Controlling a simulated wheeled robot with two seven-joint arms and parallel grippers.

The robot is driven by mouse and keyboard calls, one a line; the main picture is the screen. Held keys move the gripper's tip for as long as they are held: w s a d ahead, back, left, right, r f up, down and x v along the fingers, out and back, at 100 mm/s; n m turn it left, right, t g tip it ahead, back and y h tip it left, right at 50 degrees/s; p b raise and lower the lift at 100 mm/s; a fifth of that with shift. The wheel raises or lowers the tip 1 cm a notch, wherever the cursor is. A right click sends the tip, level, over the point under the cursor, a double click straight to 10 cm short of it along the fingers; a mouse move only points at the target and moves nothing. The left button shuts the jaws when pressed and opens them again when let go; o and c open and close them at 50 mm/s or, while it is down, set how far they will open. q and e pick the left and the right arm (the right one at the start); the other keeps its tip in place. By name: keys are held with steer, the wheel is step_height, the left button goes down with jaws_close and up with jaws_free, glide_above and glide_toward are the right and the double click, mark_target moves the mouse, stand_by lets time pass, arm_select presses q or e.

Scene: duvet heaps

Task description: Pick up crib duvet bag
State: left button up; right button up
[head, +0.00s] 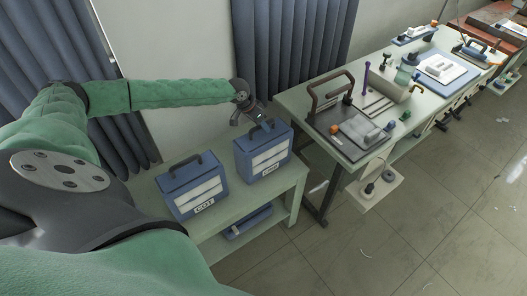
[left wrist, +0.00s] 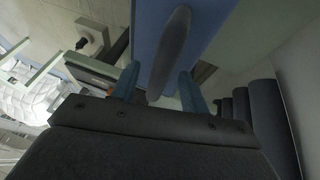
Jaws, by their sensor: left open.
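Two blue bags with dark handles and white fronts stand on a pale green bench. The left bag (head: 192,187) has a label that seems to read "COT". The right bag (head: 264,153) has a label too small to read surely; it may be the crib duvet bag. My left gripper (head: 256,118) is at the top of the right bag, by its handle. In the left wrist view, the dark handle (left wrist: 172,50) reaches between the two open blue fingers (left wrist: 158,92), with the blue bag top beyond. I cannot tell whether the fingers touch it. My right gripper is not in view.
The pale green bench (head: 225,222) has a lower shelf holding another blue item (head: 247,222). A long worktable (head: 296,101) with tools and trays stands close to the right. Grey curtains (head: 283,40) and a wall are behind. The floor (head: 400,240) at the front right is mostly clear.

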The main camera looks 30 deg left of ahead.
arm_select(q)
steer(key=shift+c, duration=0.3)
jaws_close()
steer(key=shift+r, duration=0.1)
stand_by(1.0)
